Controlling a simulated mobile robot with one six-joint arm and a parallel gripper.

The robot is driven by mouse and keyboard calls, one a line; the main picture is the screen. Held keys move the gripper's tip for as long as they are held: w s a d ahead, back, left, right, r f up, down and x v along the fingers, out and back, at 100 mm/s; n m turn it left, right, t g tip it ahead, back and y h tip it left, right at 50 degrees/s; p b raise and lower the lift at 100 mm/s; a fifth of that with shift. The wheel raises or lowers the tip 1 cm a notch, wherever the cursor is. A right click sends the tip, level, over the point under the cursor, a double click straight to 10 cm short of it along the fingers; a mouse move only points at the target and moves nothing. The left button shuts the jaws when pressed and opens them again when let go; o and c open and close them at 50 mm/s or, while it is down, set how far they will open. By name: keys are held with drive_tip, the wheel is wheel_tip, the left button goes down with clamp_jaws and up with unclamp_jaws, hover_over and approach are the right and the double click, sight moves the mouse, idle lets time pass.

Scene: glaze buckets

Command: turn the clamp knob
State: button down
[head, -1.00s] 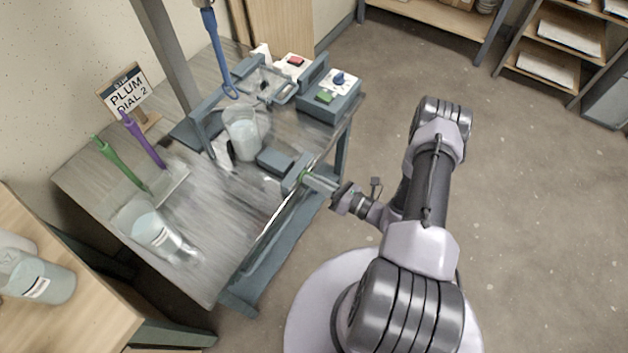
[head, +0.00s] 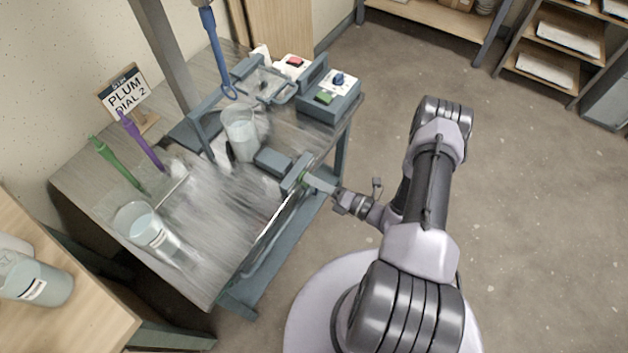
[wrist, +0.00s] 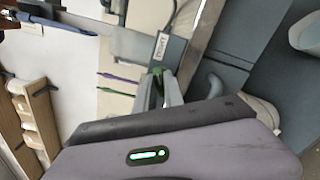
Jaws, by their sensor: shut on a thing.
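The clamp (head: 281,163), a blue-grey block, sits at the bench's front edge. Its green knob (head: 302,176) faces my arm and is mostly covered by my gripper (head: 308,180). In the wrist view the green knob (wrist: 158,74) shows at the tips of my gripper (wrist: 158,90), which is shut on it. How far the knob is turned is hard to see. A clear bucket with pale contents (head: 241,134) stands behind the clamp, under the frame.
A second bucket (head: 150,232) stands on the bench's left front. A control box (head: 330,95) with a blue dial is at the right. The floor to the right is clear.

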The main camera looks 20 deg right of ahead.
idle(0.3)
drive_tip(key=c, duration=1.4)
unclamp_jaws()
drive_tip(key=shift+c, duration=0.2)
drive_tip(key=p+v, duration=0.3)
drive_tip(key=v, duration=1.4)
drive_tip(key=shift+s, duration=0.2)
drive_tip(key=shift+d, duration=0.15)
